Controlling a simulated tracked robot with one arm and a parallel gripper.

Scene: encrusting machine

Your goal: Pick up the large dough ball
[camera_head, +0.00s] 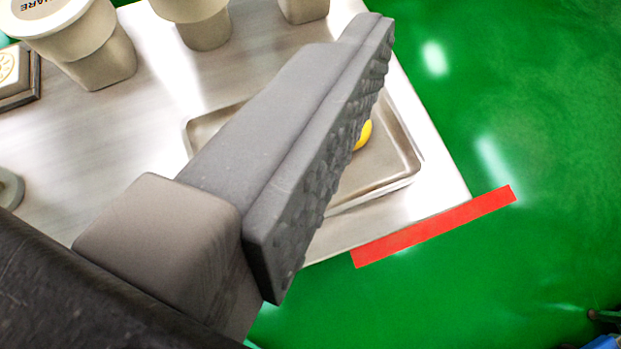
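One large grey finger of my gripper (300,140) reaches diagonally across the middle of the view. Its bumpy inner pad faces lower right and is bare, with nothing pressed against it. The other finger is out of view. A small yellow rounded piece (364,135) shows just past the pad's edge, in a shallow metal tray (400,172). The finger hides most of this piece and much of the tray. I cannot tell whether it is the large dough ball, nor how far below the finger it lies.
The tray sits on a metal table (90,140) near its right edge. Beige containers (95,55) stand along the top left. A dark-edged block (18,80) is at the left. A red strip (435,227) lies by the table's corner. Green floor (520,110) is open on the right.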

